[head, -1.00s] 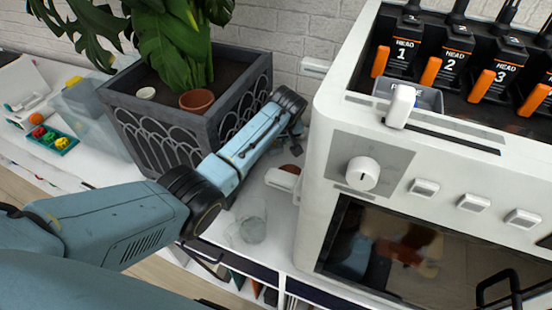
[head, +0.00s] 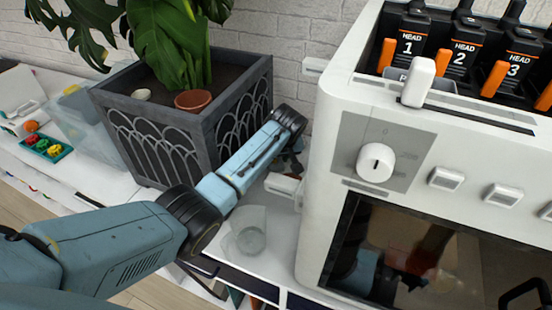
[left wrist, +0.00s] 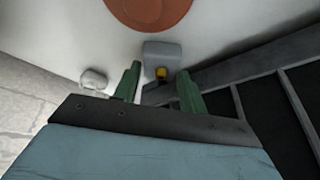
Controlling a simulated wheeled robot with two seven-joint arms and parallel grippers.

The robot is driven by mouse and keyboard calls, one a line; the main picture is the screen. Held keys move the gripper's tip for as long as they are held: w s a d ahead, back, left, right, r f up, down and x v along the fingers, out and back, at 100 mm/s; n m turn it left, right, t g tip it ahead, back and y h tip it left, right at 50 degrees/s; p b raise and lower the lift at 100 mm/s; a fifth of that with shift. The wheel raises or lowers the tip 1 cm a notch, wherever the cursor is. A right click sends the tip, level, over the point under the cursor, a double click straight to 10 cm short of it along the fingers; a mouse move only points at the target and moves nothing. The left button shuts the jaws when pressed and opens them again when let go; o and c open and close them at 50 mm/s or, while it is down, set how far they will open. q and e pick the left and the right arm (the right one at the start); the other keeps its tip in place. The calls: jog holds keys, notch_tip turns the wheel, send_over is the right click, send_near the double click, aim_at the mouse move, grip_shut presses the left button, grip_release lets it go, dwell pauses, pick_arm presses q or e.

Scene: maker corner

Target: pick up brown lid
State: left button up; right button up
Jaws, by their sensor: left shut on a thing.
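A reddish-brown disc (left wrist: 148,12), which looks like the brown lid, is cut off by the top edge of the left wrist view. It lies beyond my left gripper's fingertips. My left gripper (left wrist: 159,68) is shut on a small grey block (left wrist: 162,52) with a yellow end, seen between its two green fingers. Whether the block joins the disc, I cannot tell. In the head view my left gripper (head: 290,158) reaches down between the planter and the white machine; its tips are mostly hidden there. My right gripper is not in view.
The dark planter (head: 160,105) stands close on the left, the white machine (head: 335,120) close on the right. A clear cup (head: 250,235) stands in front, near my forearm. A brick wall (head: 290,45) is behind. Free room is narrow.

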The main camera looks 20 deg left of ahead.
pick_arm(q)
jog(key=shift+f, duration=0.2)
jog(key=o, duration=1.2)
jog(key=shift+c, duration=0.2)
